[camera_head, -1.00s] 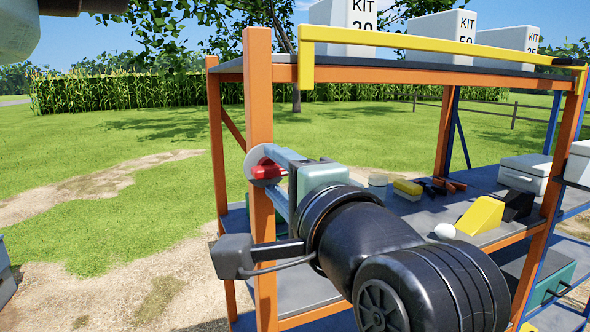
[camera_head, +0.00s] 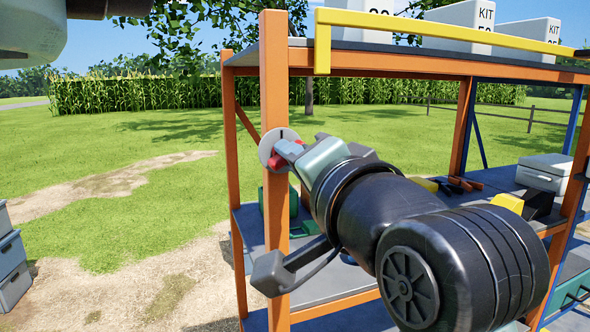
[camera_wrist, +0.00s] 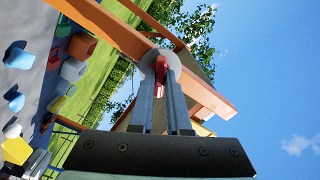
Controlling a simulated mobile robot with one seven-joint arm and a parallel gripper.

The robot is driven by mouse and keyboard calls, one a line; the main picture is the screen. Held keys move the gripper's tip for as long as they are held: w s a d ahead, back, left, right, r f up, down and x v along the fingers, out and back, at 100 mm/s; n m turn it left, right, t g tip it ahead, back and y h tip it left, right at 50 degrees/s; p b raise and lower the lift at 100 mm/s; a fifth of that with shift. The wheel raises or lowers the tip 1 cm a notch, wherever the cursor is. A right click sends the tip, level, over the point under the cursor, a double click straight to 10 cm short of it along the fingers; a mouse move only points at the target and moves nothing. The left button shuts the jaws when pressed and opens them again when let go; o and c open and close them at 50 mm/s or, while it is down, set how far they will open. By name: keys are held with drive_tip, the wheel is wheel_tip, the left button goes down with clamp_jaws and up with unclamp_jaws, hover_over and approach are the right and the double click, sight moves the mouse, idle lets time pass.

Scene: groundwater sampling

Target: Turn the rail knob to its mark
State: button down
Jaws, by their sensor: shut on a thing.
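The red rail knob (camera_head: 277,160) sits on a pale round disc (camera_head: 266,150) on the front orange post of the rack. A short dark mark shows near the top of the disc. My gripper (camera_head: 286,153) is at the knob, its fingers reaching in from the right and partly covering it. In the wrist view, the knob (camera_wrist: 161,73) stands between the two fingertips of my gripper (camera_wrist: 160,80), shut on it, with the disc (camera_wrist: 151,59) behind. How far the knob's pointer is from the mark cannot be told.
The orange post (camera_head: 275,230) and yellow rail (camera_head: 430,30) stand close to my arm. White kit boxes (camera_head: 465,28) are on the top shelf. Tools (camera_head: 465,184) and a grey case (camera_head: 545,172) lie on the shelf below. Open grass is at left.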

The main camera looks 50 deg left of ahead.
drive_tip(key=n+b, duration=0.4)
drive_tip(key=n, duration=0.7)
drive_tip(key=shift+n, duration=0.4)
drive_tip(key=c, duration=0.8)
unclamp_jaws()
drive_tip(key=b+v, duration=0.4)
drive_tip(key=v, duration=0.9)
